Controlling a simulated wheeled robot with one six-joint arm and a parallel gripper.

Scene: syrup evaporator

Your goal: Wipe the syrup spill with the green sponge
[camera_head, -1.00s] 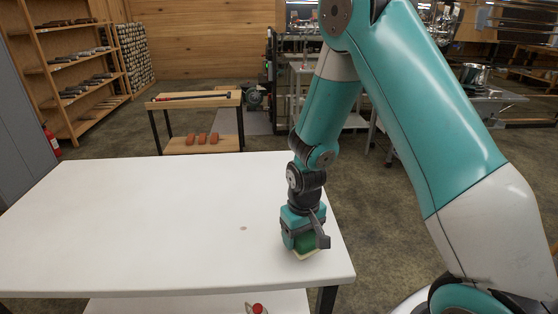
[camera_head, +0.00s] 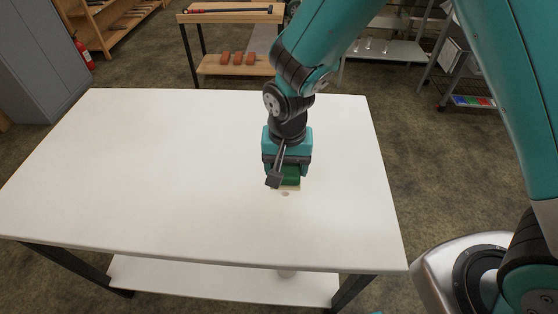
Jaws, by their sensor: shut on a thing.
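The green sponge (camera_head: 291,175) is in my gripper (camera_head: 284,177), which is shut on it and points down over the right half of the white table (camera_head: 150,165). The sponge's pale underside is at or very near the tabletop; I cannot tell if it touches. The syrup spill (camera_head: 285,194) is a small faint brownish spot on the table, just in front of the sponge's near edge. Part of the spill may be hidden under the sponge. The gripper covers much of the sponge.
The rest of the tabletop is bare. A lower shelf (camera_head: 220,283) shows below its front edge. A wooden bench (camera_head: 230,17) with orange-brown blocks on its lower shelf stands behind. A grey cabinet (camera_head: 35,55) and a red fire extinguisher (camera_head: 84,53) are at the back left.

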